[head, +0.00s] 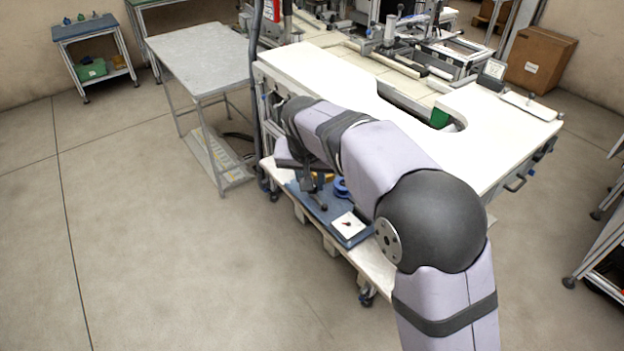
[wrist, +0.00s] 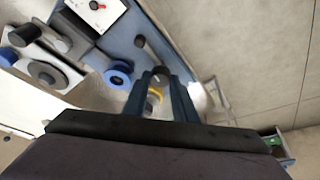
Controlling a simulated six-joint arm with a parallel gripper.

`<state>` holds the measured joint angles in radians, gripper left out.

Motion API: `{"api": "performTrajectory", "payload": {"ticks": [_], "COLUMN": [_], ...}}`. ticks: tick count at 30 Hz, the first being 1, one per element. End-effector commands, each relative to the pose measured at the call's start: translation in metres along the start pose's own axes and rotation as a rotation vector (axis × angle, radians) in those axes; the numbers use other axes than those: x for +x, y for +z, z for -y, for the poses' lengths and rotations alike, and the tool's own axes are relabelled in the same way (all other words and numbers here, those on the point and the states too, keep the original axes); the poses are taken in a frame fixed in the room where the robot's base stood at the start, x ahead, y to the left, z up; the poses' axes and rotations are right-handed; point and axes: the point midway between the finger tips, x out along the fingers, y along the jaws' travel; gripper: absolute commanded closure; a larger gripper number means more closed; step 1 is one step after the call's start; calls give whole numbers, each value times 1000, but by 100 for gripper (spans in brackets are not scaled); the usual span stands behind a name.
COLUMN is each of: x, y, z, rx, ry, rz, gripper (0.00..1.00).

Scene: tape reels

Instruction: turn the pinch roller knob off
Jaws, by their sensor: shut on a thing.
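My gripper (wrist: 162,92) is shut on a dark round knob (wrist: 160,76) on the blue panel (wrist: 124,42). One finger is on each side of it. A yellow ring-like part (wrist: 154,97) shows between the fingers. In the head view my gripper (head: 309,186) is low over the blue panel (head: 307,198), partly hidden by my arm. A white plate (wrist: 88,14) with a small dark pointer and a red mark sits at the panel's far end. It also shows in the head view (head: 347,225). No label is readable, so I cannot tell which is the pinch roller knob.
A blue reel (wrist: 118,73) and a dark lever-like post (wrist: 147,45) stand close to my gripper. A grey reel (wrist: 46,75) and a black cylinder (wrist: 22,35) are further left. A white bench (head: 320,80) rises behind the panel. Open floor (head: 150,240) lies left.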

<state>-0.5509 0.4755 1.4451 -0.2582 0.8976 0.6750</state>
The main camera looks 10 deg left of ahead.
Motion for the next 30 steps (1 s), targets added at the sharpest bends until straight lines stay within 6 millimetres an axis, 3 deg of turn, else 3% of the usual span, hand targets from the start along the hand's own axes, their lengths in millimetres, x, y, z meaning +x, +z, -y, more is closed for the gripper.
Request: {"api": "performTrajectory", "payload": {"ticks": [9, 10, 12, 23, 30], "x": [-1, -1, -1, -2, -26], "y": [-1, -1, -1, 0, -1], "z": [0, 0, 0, 0, 0], "rx": [4, 4, 4, 2, 3], "ry": [-2, -2, -1, -1, -3], "rz": [-2, -2, -2, -1, -4], "gripper": [98, 70, 56, 56, 56]}}
